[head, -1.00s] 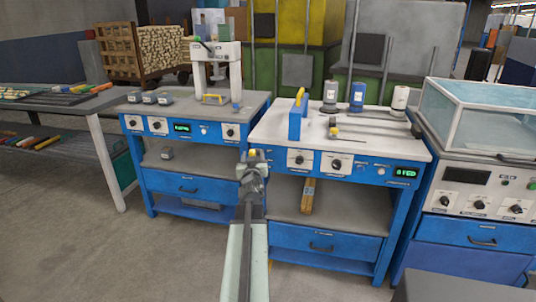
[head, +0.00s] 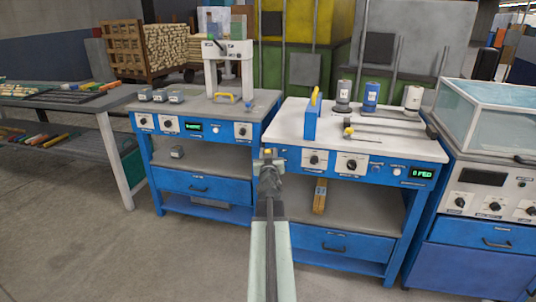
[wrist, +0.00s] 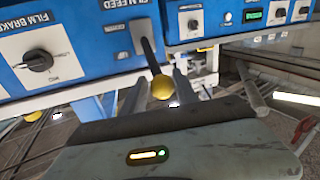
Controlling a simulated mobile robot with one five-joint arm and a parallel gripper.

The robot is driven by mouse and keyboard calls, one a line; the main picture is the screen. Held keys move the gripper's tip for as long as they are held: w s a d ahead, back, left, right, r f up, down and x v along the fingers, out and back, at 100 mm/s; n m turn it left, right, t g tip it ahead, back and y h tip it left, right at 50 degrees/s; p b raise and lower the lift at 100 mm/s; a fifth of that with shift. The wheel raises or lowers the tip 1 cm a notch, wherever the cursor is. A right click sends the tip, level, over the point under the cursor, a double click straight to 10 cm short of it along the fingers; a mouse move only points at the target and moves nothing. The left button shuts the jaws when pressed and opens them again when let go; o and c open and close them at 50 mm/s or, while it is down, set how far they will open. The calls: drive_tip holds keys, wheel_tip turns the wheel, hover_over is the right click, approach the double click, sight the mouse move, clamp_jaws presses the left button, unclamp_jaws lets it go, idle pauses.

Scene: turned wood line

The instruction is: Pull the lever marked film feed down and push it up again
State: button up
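The lever marked film feed shows in the wrist view as a dark bar (wrist: 148,46) coming out of a pale slot plate on a blue panel, with a yellow ball (wrist: 162,87) at its end. How far up or down it stands is hard to tell. My gripper (wrist: 159,90) is open, its two dark fingers apart on either side of the ball, and no firm contact shows. My arm and gripper hide the lever's base there.
A film brake knob (wrist: 38,60) sits left of the lever on the same panel. The left bench (head: 205,107) and right bench (head: 385,143) stand side by side, with knobs on their fronts. A clear-lidded machine (head: 495,105) is at the right. The floor (head: 130,255) at front left is clear.

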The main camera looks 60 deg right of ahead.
drive_tip(key=shift+w+a, duration=0.1)
clamp_jaws()
idle(1.1)
